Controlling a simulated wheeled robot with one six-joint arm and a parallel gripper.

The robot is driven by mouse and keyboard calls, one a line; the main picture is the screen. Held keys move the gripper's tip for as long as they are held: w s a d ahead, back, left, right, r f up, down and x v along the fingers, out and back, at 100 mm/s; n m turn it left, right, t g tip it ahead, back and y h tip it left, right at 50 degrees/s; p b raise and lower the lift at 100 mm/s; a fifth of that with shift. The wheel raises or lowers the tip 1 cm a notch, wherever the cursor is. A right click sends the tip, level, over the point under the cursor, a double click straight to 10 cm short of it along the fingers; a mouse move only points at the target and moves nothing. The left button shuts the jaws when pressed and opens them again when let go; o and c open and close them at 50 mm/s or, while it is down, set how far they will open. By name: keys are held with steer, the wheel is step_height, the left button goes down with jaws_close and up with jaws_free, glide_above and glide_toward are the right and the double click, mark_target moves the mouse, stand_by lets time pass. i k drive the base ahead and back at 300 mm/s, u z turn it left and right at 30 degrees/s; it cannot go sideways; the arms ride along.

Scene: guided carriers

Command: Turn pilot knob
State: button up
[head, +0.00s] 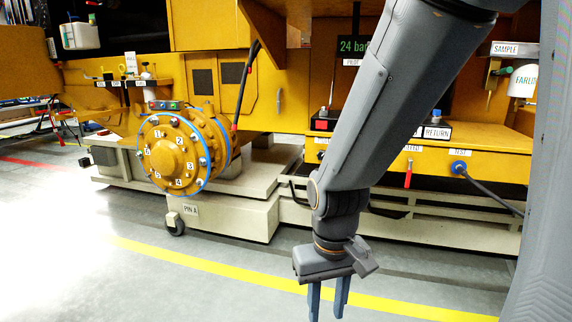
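A green display reading "24 bar" (354,45) is on the yellow machine at upper centre. A white label (352,62) below it appears to read "PILOT", and my arm covers its right part. I cannot make out the pilot knob; my arm hides the area right of and below the label. My gripper (328,304) hangs low at bottom centre, fingers pointing down over the floor. Its two blue-grey fingers are apart with nothing between them. It is well below and in front of the machine panel.
A round flange with numbered bolts (172,153) rests on a low beige carrier (240,216) at left. A blue fitting with a hose (459,168) is by the "TEST" label. A red-handled lever (408,175) hangs nearby. Floor (200,285) at front left is free.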

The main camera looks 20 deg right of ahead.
mark_target(320, 155)
steer(key=u, duration=0.75)
steer(key=k, duration=1.05)
steer(key=u, duration=0.75)
steer(key=i, duration=1.05)
steer(key=z, duration=0.85)
steer(key=i, duration=1.05)
steer(key=z, duration=1.05)
steer(key=i, duration=0.25)
steer(key=z, duration=0.1)
